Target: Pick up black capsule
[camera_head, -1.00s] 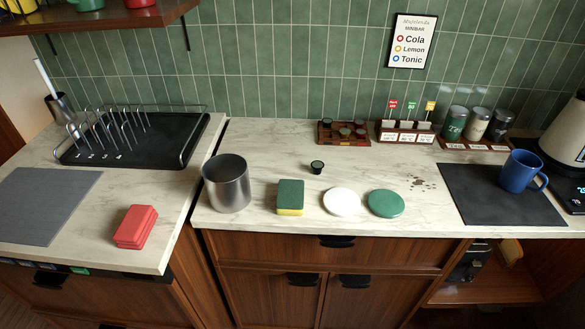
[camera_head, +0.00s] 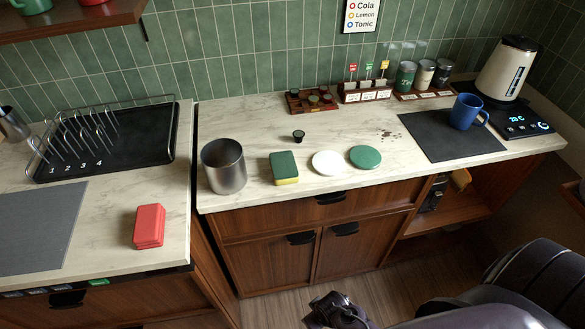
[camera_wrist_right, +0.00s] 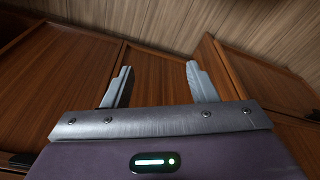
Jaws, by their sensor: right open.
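The black capsule (camera_head: 298,136) stands alone on the marble counter in the head view, behind the green and yellow sponge and in front of the wooden capsule rack. My right gripper (camera_wrist_right: 156,78) is open and empty in the right wrist view, with cabinet fronts and floor beyond its fingers. In the head view, part of my right gripper (camera_head: 338,312) shows at the bottom edge, below the counter and well away from the capsule. My left gripper is not in view.
A steel canister (camera_head: 224,168), sponge (camera_head: 284,168), white disc (camera_head: 327,163) and green disc (camera_head: 365,157) line the front of the counter. The capsule rack (camera_head: 312,99) stands behind. A blue mug (camera_head: 466,112) sits on a dark mat (camera_head: 440,136). Counter around the capsule is clear.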

